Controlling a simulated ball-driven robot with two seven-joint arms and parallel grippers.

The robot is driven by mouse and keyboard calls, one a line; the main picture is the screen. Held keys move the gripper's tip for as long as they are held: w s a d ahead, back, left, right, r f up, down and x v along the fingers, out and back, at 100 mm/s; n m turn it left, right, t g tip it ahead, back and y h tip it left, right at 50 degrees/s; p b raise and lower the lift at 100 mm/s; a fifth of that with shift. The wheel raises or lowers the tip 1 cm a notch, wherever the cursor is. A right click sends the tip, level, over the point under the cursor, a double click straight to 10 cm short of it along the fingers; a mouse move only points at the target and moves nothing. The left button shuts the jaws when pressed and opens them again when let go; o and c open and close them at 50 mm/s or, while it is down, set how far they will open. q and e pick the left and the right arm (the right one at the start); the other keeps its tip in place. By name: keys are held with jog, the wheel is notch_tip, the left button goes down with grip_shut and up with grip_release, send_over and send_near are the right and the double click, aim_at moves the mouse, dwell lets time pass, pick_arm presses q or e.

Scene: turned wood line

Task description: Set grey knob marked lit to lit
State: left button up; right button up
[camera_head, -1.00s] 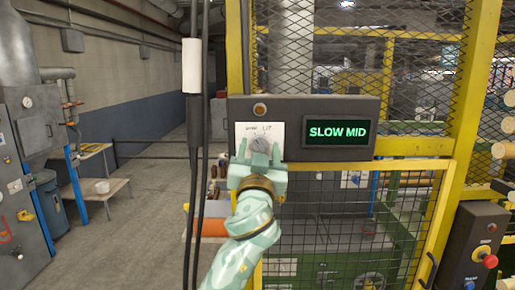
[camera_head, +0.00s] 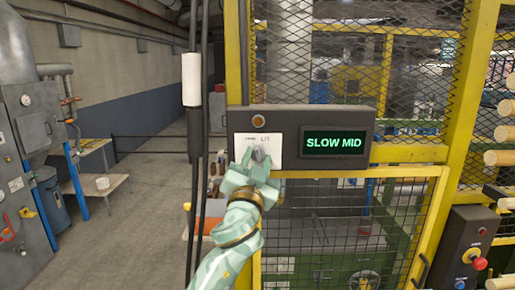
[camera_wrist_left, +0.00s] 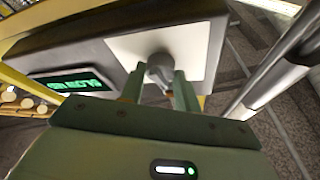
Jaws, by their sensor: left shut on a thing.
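The grey knob (camera_head: 259,152) sits on a white plate (camera_head: 276,144) on the dark control box. LIT is printed at the plate's upper right; a smaller word at the upper left is too blurred to read. My left gripper (camera_head: 257,161) is in front of the plate, rolled to the right, with its fingers on both sides of the knob. In the left wrist view the knob (camera_wrist_left: 159,68) is held between the two green fingers (camera_wrist_left: 157,80). The fingers hide part of it, so its exact pointer direction is unclear. My right gripper is not in view.
A display (camera_head: 334,143) reading SLOW MID is to the right of the plate, and an amber lamp (camera_head: 258,122) is above it. Black cables (camera_head: 195,150) hang left of the box. Yellow-framed mesh fencing (camera_head: 410,80) surrounds the box. A red-button station (camera_head: 473,250) stands at lower right.

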pick_arm(q)
jog(key=m+h+p, duration=0.1)
jog(key=m+p, duration=0.1)
jog(key=p, duration=0.1)
jog(key=m+g+h+p, duration=0.1)
jog(key=m+p, duration=0.2)
jog(key=m+g+p, duration=0.1)
jog(key=m+p, duration=0.2)
jog(key=p, duration=0.1)
jog(key=shift+a+r+h, duration=0.2)
jog(key=shift+r+h, duration=0.15)
jog(key=shift+h, duration=0.05)
jog(key=shift+f+m+g+p, duration=0.15)
jog(key=shift+m+g+p, duration=0.55)
jog(key=shift+m+p, duration=0.4)
jog(key=shift+m, duration=0.3)
jog(key=o, duration=1)
jog(key=shift+w, duration=0.1)
jog(key=b+v, duration=0.1)
jog(key=v, duration=0.7)
jog(key=b+v, duration=0.2)
jog(key=v, duration=0.6)
jog(key=shift+a+f, duration=0.2)
jog(key=shift+a, duration=0.1)
